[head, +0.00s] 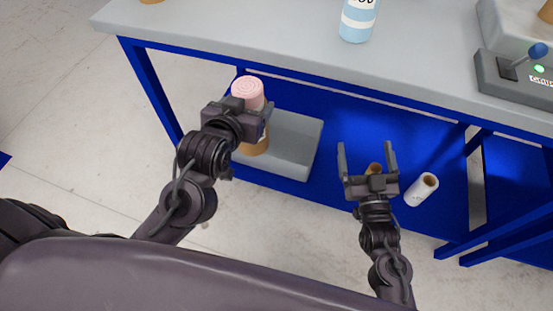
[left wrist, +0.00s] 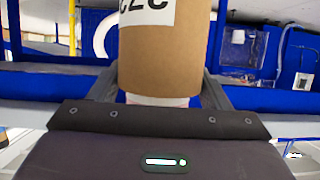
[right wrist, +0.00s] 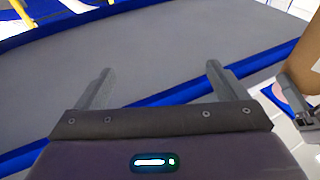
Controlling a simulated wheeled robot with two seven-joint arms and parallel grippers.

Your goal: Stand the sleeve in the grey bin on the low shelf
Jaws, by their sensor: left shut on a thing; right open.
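My left gripper (head: 254,112) is shut on the sleeve, a brown cardboard tube (head: 256,147) with a pink spiral foam roll (head: 247,91) sticking out of its top. In the left wrist view the brown sleeve (left wrist: 168,55) carries a white label with dark letters and stands between the fingers. In the head view the sleeve is roughly upright over the left part of the grey bin (head: 297,147), hiding part of it; I cannot tell whether it touches the floor of the bin. The bin sits on the blue low shelf (head: 345,130). My right gripper (head: 367,160) is open and empty.
A white tube (head: 420,190) lies on the shelf at right, and a brown tube (head: 374,168) is partly hidden behind my right gripper. The grey tabletop (head: 260,30) overhangs the shelf. It bears a blue bottle (head: 357,20) and a lever device (head: 515,75). Blue legs frame the shelf.

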